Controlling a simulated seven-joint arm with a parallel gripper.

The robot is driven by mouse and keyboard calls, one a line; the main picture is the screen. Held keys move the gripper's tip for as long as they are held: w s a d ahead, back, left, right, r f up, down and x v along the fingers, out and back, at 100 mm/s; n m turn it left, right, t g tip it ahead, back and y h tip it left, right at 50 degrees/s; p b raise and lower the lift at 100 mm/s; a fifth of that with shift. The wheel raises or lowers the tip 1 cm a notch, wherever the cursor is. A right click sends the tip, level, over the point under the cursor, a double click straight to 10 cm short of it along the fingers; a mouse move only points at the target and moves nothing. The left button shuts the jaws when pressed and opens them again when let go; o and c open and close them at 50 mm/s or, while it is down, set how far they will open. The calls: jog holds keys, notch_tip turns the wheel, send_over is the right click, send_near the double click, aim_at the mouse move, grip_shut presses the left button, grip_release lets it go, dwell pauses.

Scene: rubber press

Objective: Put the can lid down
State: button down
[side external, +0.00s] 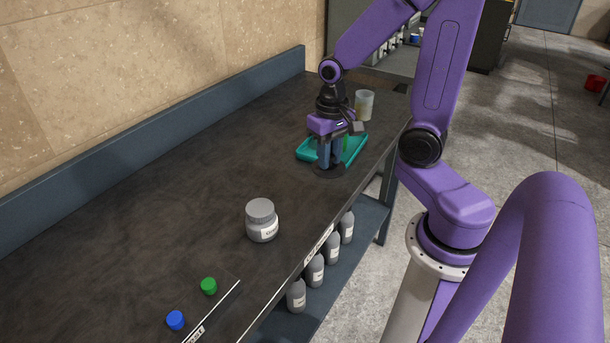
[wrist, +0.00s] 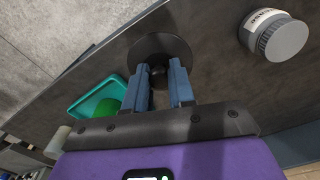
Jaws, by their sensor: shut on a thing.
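The can lid (side external: 330,172) is a dark, flat round disc with a small knob in its middle. In the wrist view the lid (wrist: 160,50) sits at the tips of my gripper's blue fingers. My gripper (side external: 330,163) points down and is shut on the lid's knob; it also shows in the wrist view (wrist: 157,82). The lid is at or just above the dark worktop, in front of a teal tray. I cannot tell whether it touches the surface.
The teal tray (side external: 308,152) holds something green and stands right behind my gripper. A translucent cup (side external: 365,104) is farther back. A grey labelled jar (side external: 261,220) stands nearer, with green (side external: 209,286) and blue (side external: 175,320) caps in front. The worktop (side external: 150,220) is clear toward the wall.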

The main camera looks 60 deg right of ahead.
send_over(305, 188)
notch_tip(305, 188, down, 7)
jog(key=shift+s+r, duration=0.1)
jog(key=shift+f, duration=1.75)
jog(key=shift+f, duration=0.1)
jog(key=c, duration=0.9)
grip_release()
jog(key=shift+c, duration=0.2)
notch_tip(305, 188, up, 11)
jog(key=s+a+r+n, duration=0.3)
jog(key=s+a+n, duration=0.5)
jog(key=a, duration=0.2)
jog(key=s+a+r+n, duration=0.1)
jog(key=s+a+n, duration=0.2)
jog(key=s+n, duration=0.5)
jog(key=s, duration=0.4)
jog(key=shift+s+r+n, duration=0.15)
jog(key=shift+s+n, duration=0.05)
jog(key=shift+n, duration=0.1)
